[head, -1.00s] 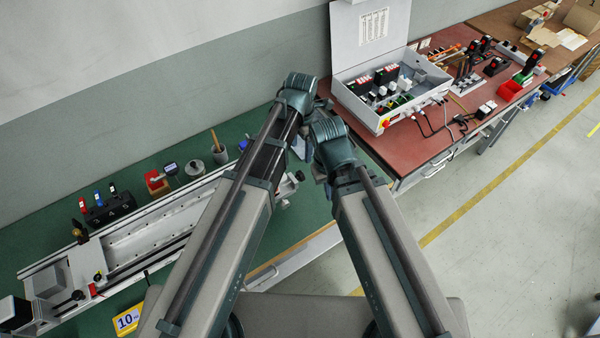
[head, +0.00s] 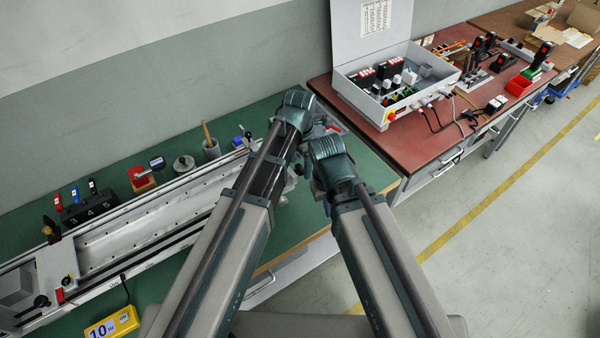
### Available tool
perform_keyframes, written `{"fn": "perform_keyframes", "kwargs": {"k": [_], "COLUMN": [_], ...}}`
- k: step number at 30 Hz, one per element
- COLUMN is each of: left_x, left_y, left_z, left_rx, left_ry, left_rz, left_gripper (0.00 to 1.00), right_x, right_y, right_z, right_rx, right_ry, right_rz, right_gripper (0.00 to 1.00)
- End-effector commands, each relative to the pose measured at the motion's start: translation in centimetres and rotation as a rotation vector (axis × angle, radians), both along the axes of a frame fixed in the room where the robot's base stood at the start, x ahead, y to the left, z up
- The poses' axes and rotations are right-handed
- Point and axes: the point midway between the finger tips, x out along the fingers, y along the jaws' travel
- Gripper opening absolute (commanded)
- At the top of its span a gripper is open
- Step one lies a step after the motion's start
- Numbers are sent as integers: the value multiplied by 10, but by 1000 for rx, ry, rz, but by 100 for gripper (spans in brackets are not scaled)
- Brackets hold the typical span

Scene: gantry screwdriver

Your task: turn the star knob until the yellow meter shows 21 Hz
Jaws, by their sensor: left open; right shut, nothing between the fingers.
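The yellow meter (head: 112,323) lies at the lower left and reads 10 Hz, partly cut off by the frame edge. A long pale rail unit (head: 150,225) runs along the green bench, and its right end is hidden behind my arms.
An open control box (head: 392,90) stands on the red bench (head: 410,150) at right. The floor at right is clear.

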Motion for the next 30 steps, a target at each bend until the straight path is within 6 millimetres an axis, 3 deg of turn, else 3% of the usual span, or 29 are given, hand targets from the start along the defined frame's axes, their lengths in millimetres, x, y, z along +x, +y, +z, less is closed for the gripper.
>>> {"fn": "perform_keyframes", "kwargs": {"k": [3, 12, 25, 30], "left_x": [0, 0, 0, 1], "left_y": [0, 0, 0, 0], "left_z": [-10, -9, -10, -10], "left_rx": [0, 0, 0, -3], "left_ry": [0, 0, 0, 4], "left_rz": [0, 0, 0, 0], "left_gripper": [79, 79, 2, 0], "right_x": [0, 0, 0, 0], "right_y": [0, 0, 0, 0], "right_z": [-10, -9, -9, -10], "right_rx": [0, 0, 0, 0], "right_ry": [0, 0, 0, 0], "right_rz": [0, 0, 0, 0], "right_gripper": [0, 0, 0, 0]}}
